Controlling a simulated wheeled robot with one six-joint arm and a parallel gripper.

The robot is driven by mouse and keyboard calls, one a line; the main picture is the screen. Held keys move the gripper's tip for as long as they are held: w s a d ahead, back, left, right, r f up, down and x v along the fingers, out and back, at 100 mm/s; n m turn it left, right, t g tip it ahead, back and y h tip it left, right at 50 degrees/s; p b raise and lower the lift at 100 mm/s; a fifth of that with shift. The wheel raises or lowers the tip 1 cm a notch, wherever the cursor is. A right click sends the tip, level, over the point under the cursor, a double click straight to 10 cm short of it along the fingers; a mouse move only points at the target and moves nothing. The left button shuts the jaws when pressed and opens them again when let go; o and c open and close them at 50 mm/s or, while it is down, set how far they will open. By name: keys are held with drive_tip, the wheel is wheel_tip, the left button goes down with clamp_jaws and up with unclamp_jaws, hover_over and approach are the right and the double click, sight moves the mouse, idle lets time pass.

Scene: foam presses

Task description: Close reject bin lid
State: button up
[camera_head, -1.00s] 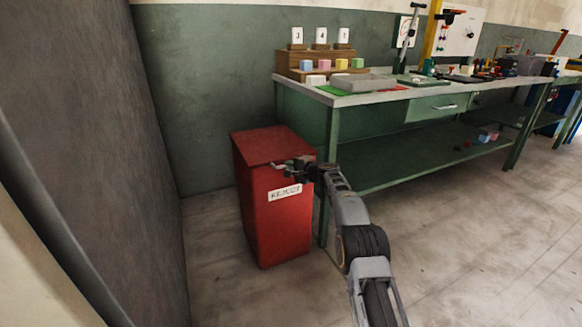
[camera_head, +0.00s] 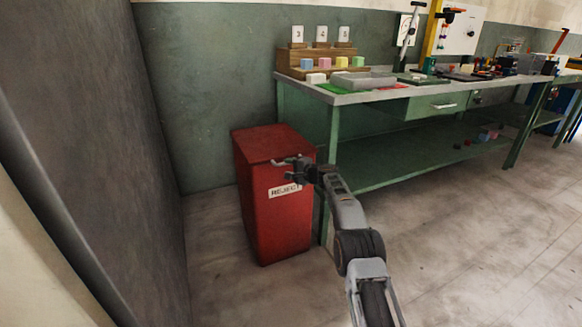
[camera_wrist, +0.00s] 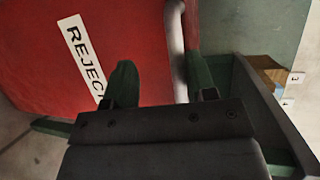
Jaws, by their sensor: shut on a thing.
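The red reject bin (camera_head: 278,215) stands on the floor at the left end of the green workbench, with a white REJECT label on its front. Its red lid (camera_head: 272,142) looks flat across the top. A grey bar handle (camera_wrist: 176,45) runs along the lid's front edge and passes between my fingers in the wrist view. My gripper (camera_head: 287,168) is at this front edge, shut on the handle; its two green fingers (camera_wrist: 163,78) show in the wrist view. The fingers' exact contact with the bar is partly hidden.
The green workbench (camera_head: 440,103) stands close to the bin's right side, with a lower shelf and a drawer. A dark grey panel (camera_head: 90,140) rises at the left. The floor (camera_head: 460,230) in front of the bench is clear.

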drive_tip(key=shift+s+d+f, duration=0.1)
drive_tip(key=shift+f, duration=0.45)
drive_tip(key=r+p+v, duration=0.1)
drive_tip(key=v, duration=1.3)
drive_tip(key=shift+a+r, duration=0.15)
drive_tip(key=shift+a, duration=0.05)
drive_tip(key=s+a+r+n+g+h+p, duration=0.2)
drive_tip(key=s+r+n+g+p, duration=0.1)
drive_tip(key=s+r+p, duration=0.7)
drive_tip(key=s+a+r+n+g+h+p, duration=0.1)
drive_tip(key=s+a+r+n+g+p, duration=0.15)
drive_tip(key=s+r+p, duration=0.75)
drive_tip(key=s+d+r+n+g+h+p, duration=0.1)
drive_tip(key=s+d+r+n+h+p, duration=0.1)
drive_tip(key=s+r+p, duration=0.7)
drive_tip(key=s+d+r+n+g+h+p, duration=0.1)
drive_tip(key=s+d+r+n+h+p, duration=0.1)
drive_tip(key=s+d+r+h+p, duration=0.3)
drive_tip(key=s+r+h+p, duration=0.1)
drive_tip(key=s+r+p, duration=0.3)
drive_tip(key=s, duration=0.4)
drive_tip(key=shift+s+d+n, duration=0.15)
drive_tip(key=shift+n, duration=0.1)
